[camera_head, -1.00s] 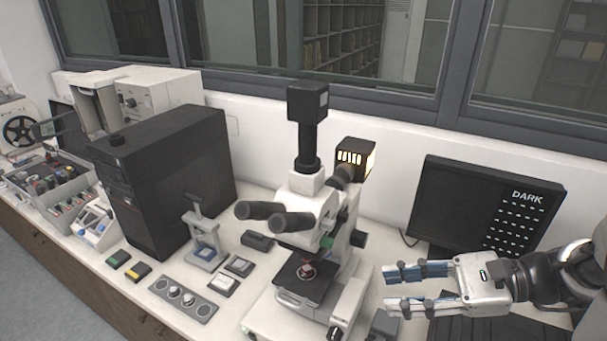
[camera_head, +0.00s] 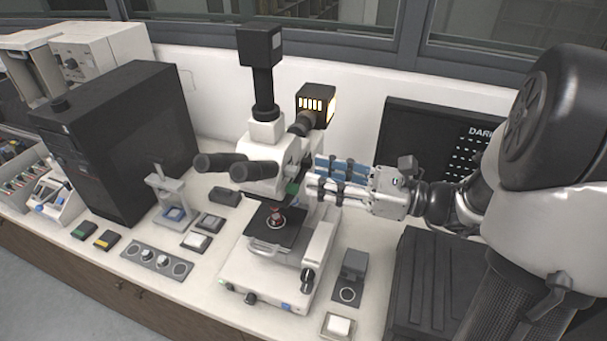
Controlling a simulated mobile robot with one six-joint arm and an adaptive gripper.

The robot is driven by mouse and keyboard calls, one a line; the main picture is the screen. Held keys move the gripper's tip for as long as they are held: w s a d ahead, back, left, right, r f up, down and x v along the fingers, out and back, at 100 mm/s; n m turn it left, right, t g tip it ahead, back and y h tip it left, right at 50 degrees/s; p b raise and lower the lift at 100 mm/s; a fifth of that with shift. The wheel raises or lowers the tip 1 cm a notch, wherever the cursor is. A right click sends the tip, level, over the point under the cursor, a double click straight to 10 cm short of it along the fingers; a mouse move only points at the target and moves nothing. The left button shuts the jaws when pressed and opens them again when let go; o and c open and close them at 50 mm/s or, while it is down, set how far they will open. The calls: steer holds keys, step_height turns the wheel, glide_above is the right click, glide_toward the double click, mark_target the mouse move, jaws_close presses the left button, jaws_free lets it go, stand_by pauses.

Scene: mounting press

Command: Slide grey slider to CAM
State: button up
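The white microscope (camera_head: 265,155) stands in the middle of the bench, with a black camera (camera_head: 258,45) on top of its trinocular tube (camera_head: 264,92). I cannot clearly pick out the grey slider; the right side of the microscope head is partly hidden by my fingers. No CAM marking can be read at this size. My gripper (camera_head: 312,177) reaches in from the right, its fingertips close beside the right side of the head.
A lamp housing (camera_head: 316,103) sits behind the head, above my fingers. Eyepieces (camera_head: 220,164) point left, and a stage (camera_head: 275,228) lies below. A grey block (camera_head: 354,265) and small white tray (camera_head: 338,326) are right of the base.

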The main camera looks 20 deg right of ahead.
mark_target(297, 171)
steer(key=shift+x, duration=2.2)
jaws_close()
